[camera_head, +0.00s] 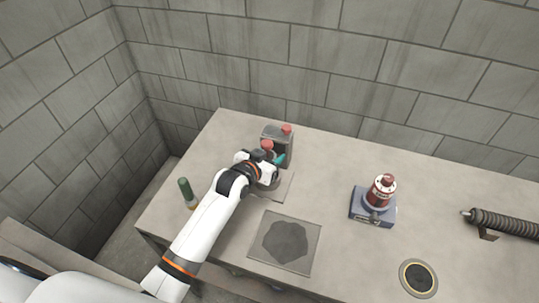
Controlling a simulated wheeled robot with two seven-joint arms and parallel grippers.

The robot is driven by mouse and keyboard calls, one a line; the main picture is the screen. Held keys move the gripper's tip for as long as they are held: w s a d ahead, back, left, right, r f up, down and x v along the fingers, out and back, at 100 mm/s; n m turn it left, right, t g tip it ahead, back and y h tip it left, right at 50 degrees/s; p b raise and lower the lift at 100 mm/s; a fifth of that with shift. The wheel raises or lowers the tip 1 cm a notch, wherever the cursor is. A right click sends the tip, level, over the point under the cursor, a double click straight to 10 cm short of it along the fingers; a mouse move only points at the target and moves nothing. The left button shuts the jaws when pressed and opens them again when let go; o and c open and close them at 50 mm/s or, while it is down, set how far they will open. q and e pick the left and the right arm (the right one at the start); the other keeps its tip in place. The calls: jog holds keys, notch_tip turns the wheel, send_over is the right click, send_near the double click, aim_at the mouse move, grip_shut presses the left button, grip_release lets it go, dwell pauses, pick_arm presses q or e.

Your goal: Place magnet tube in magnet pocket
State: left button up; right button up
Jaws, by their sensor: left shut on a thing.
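My left gripper (268,168) is at the back left part of the table, seen from behind and above. It is shut on a small upright tube with a red cap (267,145); the gripper hides most of the tube's body. Just behind is a dark grey block-like holder (290,144), likely the magnet pocket, with another red cap (287,129) on its top. A small teal part (281,159) shows between gripper and holder. Whether the held tube touches the holder cannot be told. My right gripper is not in view.
The grey table (330,205) holds a flat plate with a dark patch (285,242), a red and white device on a blue-grey base (372,205), a round disc (418,277), a dark coiled cylinder (505,224) and a green-topped tube (186,190). Block walls stand behind.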

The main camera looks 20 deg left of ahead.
pick_arm(q)
jog(key=shift+r, duration=0.1)
jog(key=shift+f, duration=0.2)
jog(key=o, duration=0.9)
jog(key=shift+o, duration=1.2)
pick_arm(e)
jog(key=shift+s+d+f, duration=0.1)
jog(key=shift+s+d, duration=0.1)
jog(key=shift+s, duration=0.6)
